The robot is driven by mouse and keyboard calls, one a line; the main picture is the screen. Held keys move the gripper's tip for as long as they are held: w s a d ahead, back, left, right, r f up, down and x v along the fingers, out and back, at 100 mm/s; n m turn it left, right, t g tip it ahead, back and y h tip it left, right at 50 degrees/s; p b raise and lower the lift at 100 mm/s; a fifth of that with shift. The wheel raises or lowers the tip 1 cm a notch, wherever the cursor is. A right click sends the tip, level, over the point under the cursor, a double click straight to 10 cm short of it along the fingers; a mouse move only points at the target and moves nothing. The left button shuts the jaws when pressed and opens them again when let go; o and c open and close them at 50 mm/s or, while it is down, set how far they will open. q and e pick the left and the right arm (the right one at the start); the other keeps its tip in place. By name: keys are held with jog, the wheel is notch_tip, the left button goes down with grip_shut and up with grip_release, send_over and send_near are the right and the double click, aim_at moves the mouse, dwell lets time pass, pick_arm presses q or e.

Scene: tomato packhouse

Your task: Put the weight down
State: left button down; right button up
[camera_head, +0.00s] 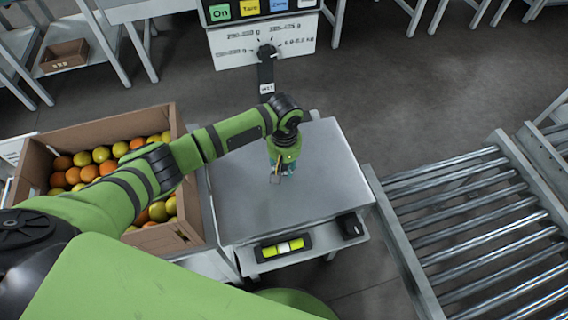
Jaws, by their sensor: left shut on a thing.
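My left arm reaches in from the left, and my left gripper (280,172) points down over the steel platform (320,195) of a weighing scale. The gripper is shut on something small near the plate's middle. The held weight is mostly hidden by the gripper, and I cannot tell whether it touches the plate. The rest of the platform is bare. My right gripper is not in view.
A roller conveyor (470,225) lies to the right. A panel with coloured buttons (262,40) stands behind.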

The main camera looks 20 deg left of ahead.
aim_at(284, 167)
pick_arm(q)
jog(key=c, duration=0.9)
grip_release()
notch_tip(284, 167, up, 12)
jog(key=shift+r+p, duration=0.15)
jog(key=shift+p, duration=0.2)
